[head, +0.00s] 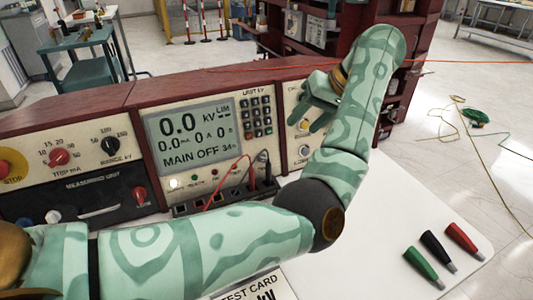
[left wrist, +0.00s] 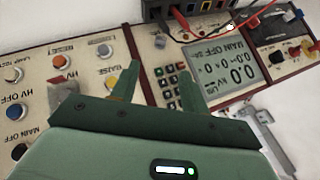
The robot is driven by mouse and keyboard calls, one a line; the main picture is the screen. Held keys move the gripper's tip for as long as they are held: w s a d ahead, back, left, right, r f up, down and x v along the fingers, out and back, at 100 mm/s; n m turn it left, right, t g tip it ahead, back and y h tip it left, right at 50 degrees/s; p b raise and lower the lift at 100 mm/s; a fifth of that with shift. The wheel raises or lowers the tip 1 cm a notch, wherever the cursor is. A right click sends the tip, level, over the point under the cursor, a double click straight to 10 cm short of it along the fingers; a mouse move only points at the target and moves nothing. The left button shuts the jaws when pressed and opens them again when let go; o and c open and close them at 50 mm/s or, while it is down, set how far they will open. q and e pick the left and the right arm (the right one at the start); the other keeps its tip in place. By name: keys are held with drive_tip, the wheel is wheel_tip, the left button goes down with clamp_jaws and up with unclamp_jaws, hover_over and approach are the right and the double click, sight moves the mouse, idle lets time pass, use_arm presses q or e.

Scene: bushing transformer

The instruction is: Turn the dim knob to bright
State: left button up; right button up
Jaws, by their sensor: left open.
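The control console (head: 215,85) stands across the middle of the head view. I cannot read a dim label on any knob, so I cannot tell which is the dim knob. My left gripper (head: 314,108) is open and empty in front of the console's right-hand panel, hiding part of it. In the left wrist view its spread fingers (left wrist: 156,74) point at the console. The keypad (left wrist: 170,82) shows between and beyond them, with the lit display (left wrist: 222,65) to the right. A small pale round control (left wrist: 159,41) shows above the keypad. My right gripper is not in view.
A red knob (head: 60,157) and a black knob (head: 110,146) sit on the left panel. Red and black leads (head: 240,172) hang from sockets below the display.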

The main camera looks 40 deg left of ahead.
use_arm(q)
drive_tip(key=b, duration=0.6)
approach(265, 160)
drive_tip(key=x, duration=0.4)
drive_tip(key=b+x, duration=0.1)
drive_tip(key=x, duration=0.2)
drive_tip(key=shift+w+a+f, duration=0.1)
drive_tip(key=shift+w+f, duration=0.05)
drive_tip(key=shift+f, duration=0.15)
drive_tip(key=shift+a+f+b, duration=0.25)
drive_tip(key=shift+b, duration=0.1)
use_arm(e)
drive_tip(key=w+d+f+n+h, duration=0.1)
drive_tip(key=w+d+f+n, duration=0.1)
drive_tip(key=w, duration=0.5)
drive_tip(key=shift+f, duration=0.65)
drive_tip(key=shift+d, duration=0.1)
